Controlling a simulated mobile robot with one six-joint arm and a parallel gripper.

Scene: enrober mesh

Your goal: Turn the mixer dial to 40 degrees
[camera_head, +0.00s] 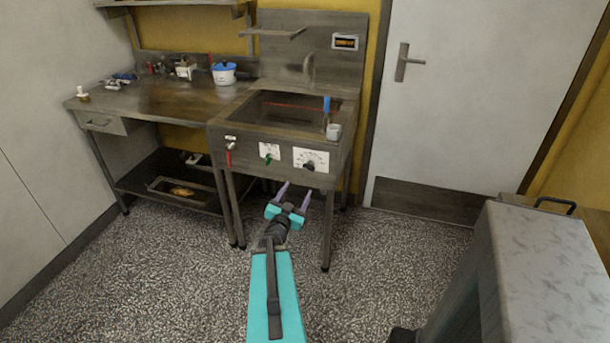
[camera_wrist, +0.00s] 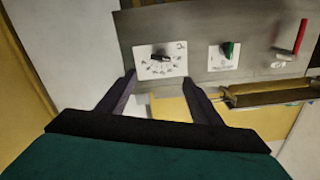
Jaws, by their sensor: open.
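The mixer dial (camera_head: 310,165) is a dark knob on a white scale plate at the right of the steel unit's front panel. In the wrist view the dial (camera_wrist: 160,57) sits at upper centre, its plate marked with a ring of ticks and figures too small to read. The wrist picture is turned over compared with the head view. My gripper (camera_head: 294,189) is open and empty, in front of and below the panel. In the wrist view its two dark fingers (camera_wrist: 160,88) are spread wide, apart from the dial.
A green-handled control (camera_head: 268,158) and a red lever (camera_head: 229,155) share the panel. A basin (camera_head: 285,92) with a grey cup (camera_head: 334,131) at its front corner is above. A workbench (camera_head: 160,112) with a blue-lidded pot (camera_head: 224,73) stands left. Speckled floor in front is clear.

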